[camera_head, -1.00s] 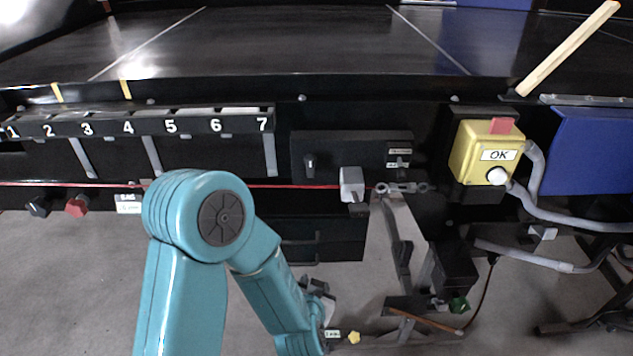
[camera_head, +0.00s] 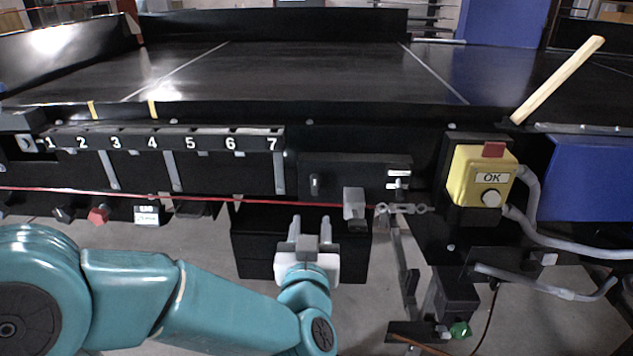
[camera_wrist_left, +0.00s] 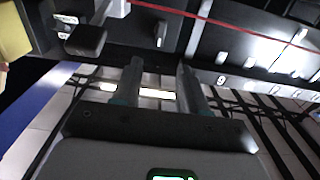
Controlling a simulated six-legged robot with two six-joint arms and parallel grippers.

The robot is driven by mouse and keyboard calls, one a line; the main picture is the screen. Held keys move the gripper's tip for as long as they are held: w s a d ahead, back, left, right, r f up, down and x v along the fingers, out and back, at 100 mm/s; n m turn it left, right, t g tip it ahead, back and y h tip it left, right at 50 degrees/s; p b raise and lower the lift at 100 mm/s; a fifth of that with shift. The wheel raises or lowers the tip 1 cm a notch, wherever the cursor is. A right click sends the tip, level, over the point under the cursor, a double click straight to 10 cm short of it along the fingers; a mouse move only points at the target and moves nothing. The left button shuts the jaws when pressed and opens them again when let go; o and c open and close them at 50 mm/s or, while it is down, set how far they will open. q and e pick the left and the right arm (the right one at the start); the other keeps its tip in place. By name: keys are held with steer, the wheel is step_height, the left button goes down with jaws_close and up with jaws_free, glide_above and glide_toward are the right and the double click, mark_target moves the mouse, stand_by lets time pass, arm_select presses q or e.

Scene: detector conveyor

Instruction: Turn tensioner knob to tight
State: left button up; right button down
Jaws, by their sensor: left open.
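No label that I can read marks the tensioner knob. A small upright dark knob with a light face (camera_head: 314,185) sits on the black panel (camera_head: 340,167) under the conveyor edge. A grey block (camera_head: 354,203) is on the red cord, right of and below that knob. My left gripper (camera_head: 310,226) points up, open and empty, below the panel and apart from both. In the left wrist view its two fingers (camera_wrist_left: 158,82) are spread with nothing between them. A dark rounded block (camera_wrist_left: 86,40) shows there beyond the fingers. My right gripper is not in view.
A yellow box marked OK (camera_head: 481,175) stands right of the panel. The red cord (camera_head: 130,192) runs across the front to a turnbuckle (camera_head: 402,208). Red (camera_head: 98,216) and green (camera_head: 460,330) knobs sit lower left and lower right. A wooden stick (camera_head: 558,80) leans at right.

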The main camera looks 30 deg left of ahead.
mark_target(315, 186)
arm_select(q)
steer(key=p+x, duration=0.9)
steer(key=x, duration=0.4)
steer(key=shift+w+a, duration=0.1)
steer(key=shift+w, duration=0.05)
jaws_close()
